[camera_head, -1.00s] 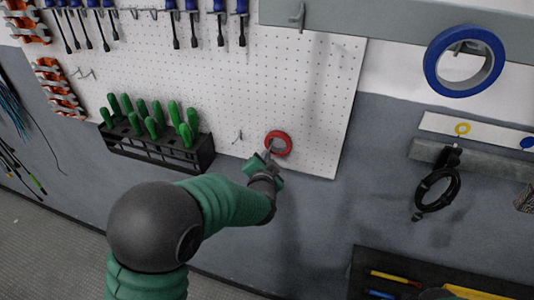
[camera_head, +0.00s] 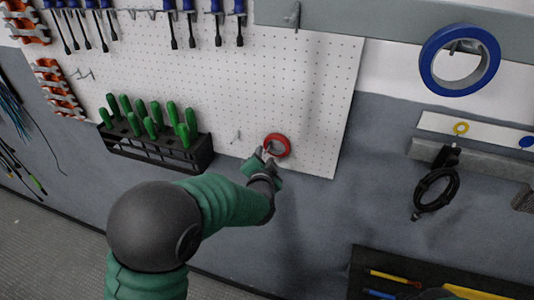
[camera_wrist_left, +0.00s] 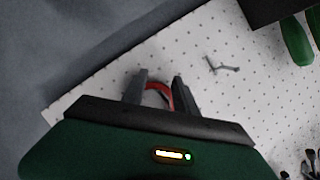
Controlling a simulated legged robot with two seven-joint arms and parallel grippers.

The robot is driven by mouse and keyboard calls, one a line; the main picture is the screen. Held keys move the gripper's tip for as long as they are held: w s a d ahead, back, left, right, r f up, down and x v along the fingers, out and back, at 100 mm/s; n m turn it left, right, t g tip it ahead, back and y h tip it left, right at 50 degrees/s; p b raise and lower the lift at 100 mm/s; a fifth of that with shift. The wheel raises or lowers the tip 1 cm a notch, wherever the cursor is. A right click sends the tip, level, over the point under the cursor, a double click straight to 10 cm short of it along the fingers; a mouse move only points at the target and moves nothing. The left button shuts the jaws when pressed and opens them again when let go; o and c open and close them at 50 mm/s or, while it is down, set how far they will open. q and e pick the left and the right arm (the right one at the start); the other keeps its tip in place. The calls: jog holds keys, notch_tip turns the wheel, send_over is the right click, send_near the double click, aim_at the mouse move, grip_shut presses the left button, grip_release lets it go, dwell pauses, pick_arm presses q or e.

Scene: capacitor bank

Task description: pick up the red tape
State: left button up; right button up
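The red tape (camera_head: 277,145) is a small ring at the lower right of the white pegboard. My left gripper (camera_head: 266,154) is at the tape's lower left edge, reaching up from below. In the left wrist view the gripper's two dark fingers (camera_wrist_left: 161,84) stand apart, with part of the red tape (camera_wrist_left: 160,89) showing between them. The gripper body hides the rest of the ring there. I cannot tell whether either finger touches it. My right gripper is in neither view.
A black rack of green-handled tools (camera_head: 157,150) is left of the tape, with a bare hook (camera_head: 235,137) between. A large blue tape (camera_head: 428,67) hangs at the upper right. A black cable coil (camera_head: 437,192) hangs right. A dark tool tray (camera_head: 400,262) is at the lower right.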

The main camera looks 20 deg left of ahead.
pick_arm(q)
jog(key=o, duration=1.2)
jog(key=shift+d+r, duration=0.1)
jog(key=shift+d, duration=0.35)
jog(key=shift+c, duration=0.2)
jog(key=shift+o, duration=0.5)
jog(key=shift+a, duration=0.2)
